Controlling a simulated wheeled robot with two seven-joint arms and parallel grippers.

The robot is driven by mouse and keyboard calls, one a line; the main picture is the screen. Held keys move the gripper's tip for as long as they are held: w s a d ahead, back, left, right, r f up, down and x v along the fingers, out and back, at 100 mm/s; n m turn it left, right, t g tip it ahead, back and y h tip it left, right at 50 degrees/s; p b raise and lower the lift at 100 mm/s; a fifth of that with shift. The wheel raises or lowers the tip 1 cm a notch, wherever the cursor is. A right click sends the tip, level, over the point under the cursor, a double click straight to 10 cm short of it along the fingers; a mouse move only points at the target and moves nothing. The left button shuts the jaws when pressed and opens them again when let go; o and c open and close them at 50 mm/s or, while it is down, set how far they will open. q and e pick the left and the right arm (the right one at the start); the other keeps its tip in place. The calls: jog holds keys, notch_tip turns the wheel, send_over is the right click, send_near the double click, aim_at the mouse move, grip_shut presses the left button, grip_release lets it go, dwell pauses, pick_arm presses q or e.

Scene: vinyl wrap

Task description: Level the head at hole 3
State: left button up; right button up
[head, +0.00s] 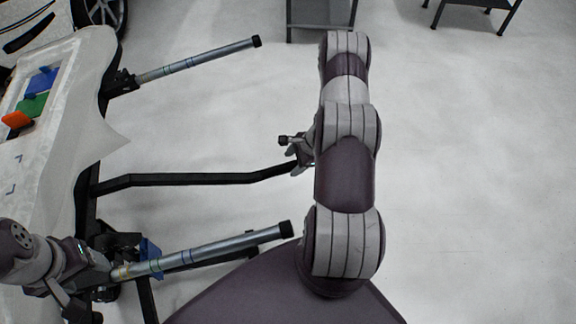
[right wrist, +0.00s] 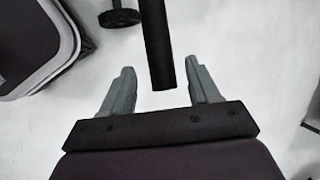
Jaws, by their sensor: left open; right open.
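A light work surface (head: 60,150) stands at the left on a black frame. Two grey metal tubes with black end caps reach right from it, an upper tube (head: 195,62) and a lower tube (head: 215,245). Both carry thin bands. I cannot tell which part is the head or where hole 3 is. My left gripper (head: 100,268) is open by the near end of the lower tube; its fingertips are unclear. My right gripper (right wrist: 162,88) is open in the right wrist view, with a black bar end (right wrist: 160,55) showing between its fingers. In the head view my right arm mostly hides it.
A bent black leg (head: 190,180) runs right from the frame, low over the floor. Blue, green (head: 33,105) and orange pieces lie on the surface. A car wheel (head: 100,12) and dark furniture (head: 320,15) stand behind. The floor (head: 475,170) at right is clear.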

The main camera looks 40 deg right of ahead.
aim_at(290, 165)
jog(key=x, duration=0.3)
jog(key=shift+w+f, duration=0.1)
jog(key=shift+f, duration=0.1)
jog(key=shift+w+a+f, duration=0.15)
jog(key=shift+a+f, duration=0.1)
jog(key=shift+f, duration=0.2)
jog(key=shift+w+f, duration=0.1)
jog(key=shift+f, duration=0.05)
grip_shut()
notch_tip(290, 165, down, 10)
jog(key=a+y+b, duration=0.1)
jog(key=b, duration=0.9)
jog(key=shift+w+a+f+t+y, duration=0.2)
jog(key=shift+w+t+y, duration=0.1)
jog(key=shift+t+y, duration=0.1)
